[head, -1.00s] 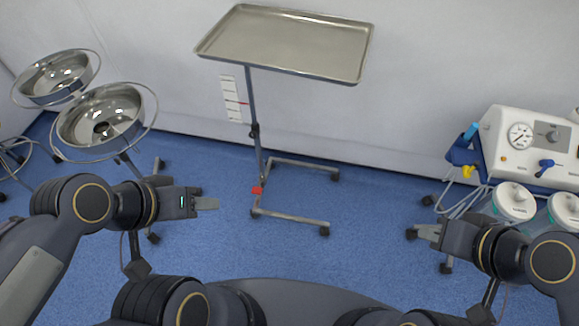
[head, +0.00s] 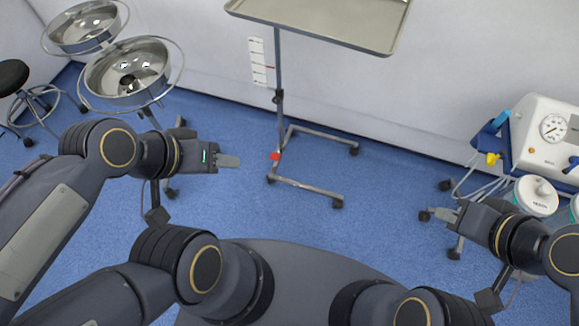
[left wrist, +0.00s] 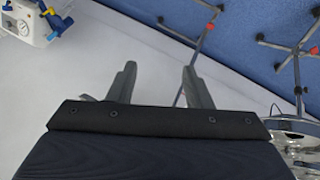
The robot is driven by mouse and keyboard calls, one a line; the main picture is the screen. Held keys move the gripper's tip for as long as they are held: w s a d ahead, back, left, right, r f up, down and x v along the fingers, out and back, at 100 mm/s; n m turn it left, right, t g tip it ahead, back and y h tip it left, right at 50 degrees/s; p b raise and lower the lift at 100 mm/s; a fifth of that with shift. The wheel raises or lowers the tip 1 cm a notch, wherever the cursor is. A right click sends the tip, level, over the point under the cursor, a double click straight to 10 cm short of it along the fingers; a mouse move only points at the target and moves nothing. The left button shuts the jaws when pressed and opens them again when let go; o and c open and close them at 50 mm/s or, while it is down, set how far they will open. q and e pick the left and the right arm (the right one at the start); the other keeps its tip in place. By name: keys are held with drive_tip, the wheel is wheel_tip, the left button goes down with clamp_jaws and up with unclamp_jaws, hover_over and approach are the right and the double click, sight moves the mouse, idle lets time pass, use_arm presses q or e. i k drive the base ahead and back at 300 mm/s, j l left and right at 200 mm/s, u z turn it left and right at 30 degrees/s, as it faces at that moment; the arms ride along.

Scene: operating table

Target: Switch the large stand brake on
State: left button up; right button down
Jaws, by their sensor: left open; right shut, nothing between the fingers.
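The large stand (head: 281,95) is a grey pole on a wheeled U-shaped base, with a metal tray (head: 330,22) on top that the head view cuts off. Its brake is a small red pedal (head: 275,156) low on the base. My left gripper (head: 238,161) is left of the pedal in the head view, apart from the stand. Its two fingers are spread and empty in the left wrist view (left wrist: 158,86). The red pedal also shows in the left wrist view (left wrist: 211,26). My right gripper (head: 437,214) is shut and empty, far to the right of the stand.
Two steel bowls on stands (head: 125,80) are at the upper left, with a black stool (head: 12,76) beyond. A medical machine (head: 545,130) with hoses and jars is at the right. Blue floor (head: 380,190) is clear around the stand's base.

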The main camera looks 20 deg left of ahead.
sight(275, 157)
drive_tip(key=i+l, duration=0.65)
drive_tip(key=l, duration=0.2)
drive_tip(key=u, duration=2.7)
